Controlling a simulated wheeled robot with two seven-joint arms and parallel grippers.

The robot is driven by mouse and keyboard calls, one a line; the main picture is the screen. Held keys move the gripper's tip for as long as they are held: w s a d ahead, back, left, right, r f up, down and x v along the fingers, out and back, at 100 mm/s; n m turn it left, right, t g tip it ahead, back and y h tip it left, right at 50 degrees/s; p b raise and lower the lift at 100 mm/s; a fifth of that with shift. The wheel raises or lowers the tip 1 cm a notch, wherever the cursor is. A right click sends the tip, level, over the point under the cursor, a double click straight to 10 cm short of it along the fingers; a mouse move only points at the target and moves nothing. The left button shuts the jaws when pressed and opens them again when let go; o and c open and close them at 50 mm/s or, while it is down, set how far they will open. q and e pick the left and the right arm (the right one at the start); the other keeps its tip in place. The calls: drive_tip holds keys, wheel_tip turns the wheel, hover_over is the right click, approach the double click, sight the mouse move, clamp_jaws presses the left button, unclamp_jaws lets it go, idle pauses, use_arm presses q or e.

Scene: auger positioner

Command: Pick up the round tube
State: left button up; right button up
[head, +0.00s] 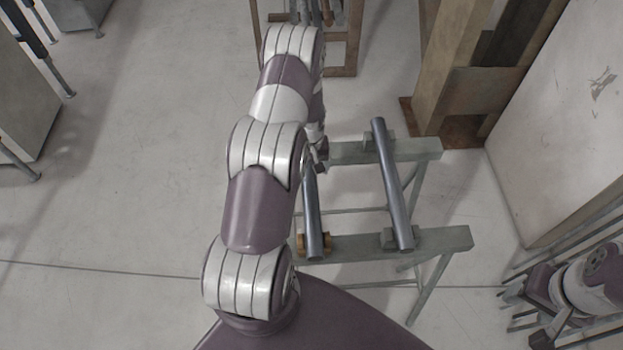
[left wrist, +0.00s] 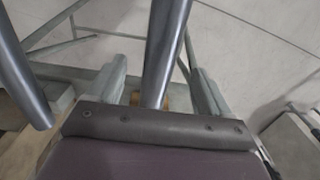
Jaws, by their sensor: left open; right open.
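Two grey metal tubes lie across a pale green trestle stand in the head view. The left tube (head: 312,215) is partly hidden by my left arm; the right tube (head: 392,187) shows along its length. Both look round. My left gripper (head: 319,150) is at the far end of the left tube, mostly hidden by its own wrist. In the left wrist view, its open fingers (left wrist: 160,90) stand on either side of a tube (left wrist: 167,45), with no visible grip on it. Another tube (left wrist: 22,75) is at the left there. My right gripper (head: 516,294) is low at the right, open, away from the tubes.
The trestle stand (head: 440,240) has small support blocks, including a brown one (head: 324,243). A wooden post (head: 460,75) stands behind it at the right, beside a pale panel (head: 575,120).

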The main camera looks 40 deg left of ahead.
sight(310, 181)
use_arm(q)
drive_tip(key=shift+s+d+f+p, duration=0.2)
drive_tip(key=shift+s+f+p, duration=0.25)
drive_tip(key=shift+f, duration=0.15)
drive_tip(key=shift+s+d+f+p, duration=0.2)
drive_tip(key=shift+s+f+p, duration=0.15)
drive_tip(key=shift+f, duration=0.25)
drive_tip(key=f, duration=0.4)
drive_tip(key=shift+w+a+p, duration=0.15)
drive_tip(key=shift+w+p, duration=0.2)
drive_tip(key=shift+w, duration=0.05)
drive_tip(key=shift+s+r, duration=0.1)
drive_tip(key=shift+s, duration=0.1)
drive_tip(key=c, duration=0.4)
drive_tip(key=shift+r, duration=0.1)
clamp_jaws()
use_arm(e)
drive_tip(key=r, duration=0.1)
drive_tip(key=s+r, duration=0.1)
drive_tip(key=shift+s+d+r, duration=0.1)
drive_tip(key=shift+d+r, duration=0.1)
drive_tip(key=shift+r, duration=0.15)
